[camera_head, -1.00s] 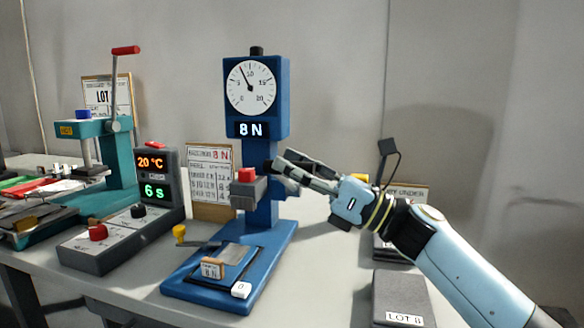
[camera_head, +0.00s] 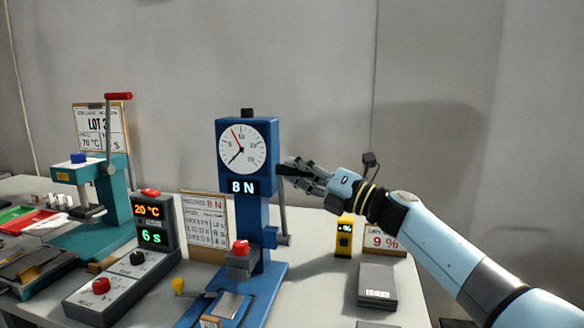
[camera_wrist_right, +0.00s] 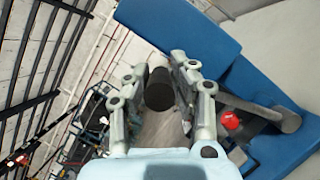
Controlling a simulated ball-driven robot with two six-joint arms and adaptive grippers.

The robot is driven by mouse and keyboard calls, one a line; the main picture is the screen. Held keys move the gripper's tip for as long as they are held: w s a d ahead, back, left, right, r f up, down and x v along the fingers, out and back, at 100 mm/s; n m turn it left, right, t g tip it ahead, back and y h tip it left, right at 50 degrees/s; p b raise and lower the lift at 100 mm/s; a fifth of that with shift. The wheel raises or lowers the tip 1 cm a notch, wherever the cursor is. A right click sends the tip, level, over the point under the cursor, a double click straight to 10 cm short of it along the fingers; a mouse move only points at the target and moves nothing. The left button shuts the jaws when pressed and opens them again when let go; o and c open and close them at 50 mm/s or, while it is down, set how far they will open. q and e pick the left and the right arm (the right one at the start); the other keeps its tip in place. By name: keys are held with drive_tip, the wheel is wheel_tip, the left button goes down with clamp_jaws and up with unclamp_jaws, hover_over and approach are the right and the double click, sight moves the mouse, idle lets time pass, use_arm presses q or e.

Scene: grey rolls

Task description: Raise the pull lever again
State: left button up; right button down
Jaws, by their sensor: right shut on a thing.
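The blue force tester (camera_head: 247,150) stands upright on the table, its round gauge (camera_head: 241,146) on top and a lit display (camera_head: 243,187) reading 8 N. Its pull lever (camera_head: 283,212) is a thin grey rod on the right side, standing nearly upright from a low pivot. My right gripper (camera_head: 285,170) is shut on the lever's dark handle, beside the gauge head. A grey block with a red cap (camera_head: 241,260) sits on the column. My left gripper is not in view.
Left of the tester are a control box (camera_head: 125,275) and a teal press (camera_head: 95,195) with a red-handled lever. A yellow meter (camera_head: 344,237) and a grey box (camera_head: 377,285) stand on the right. A notice board (camera_head: 205,225) stands behind the tester.

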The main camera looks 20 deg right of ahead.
drive_tip(key=w+d+m+h+p, duration=0.1)
drive_tip(key=w+d+m+p, duration=0.1)
drive_tip(key=w+d+m, duration=0.3)
drive_tip(key=shift+w+r+m+g+h, duration=0.25)
drive_tip(key=shift+w+m+g+h, duration=0.15)
drive_tip(key=shift+w, duration=0.75)
drive_tip(key=c, duration=1.4)
unclamp_jaws()
drive_tip(key=shift+o, duration=1.4)
drive_tip(key=shift+w+f, duration=0.15)
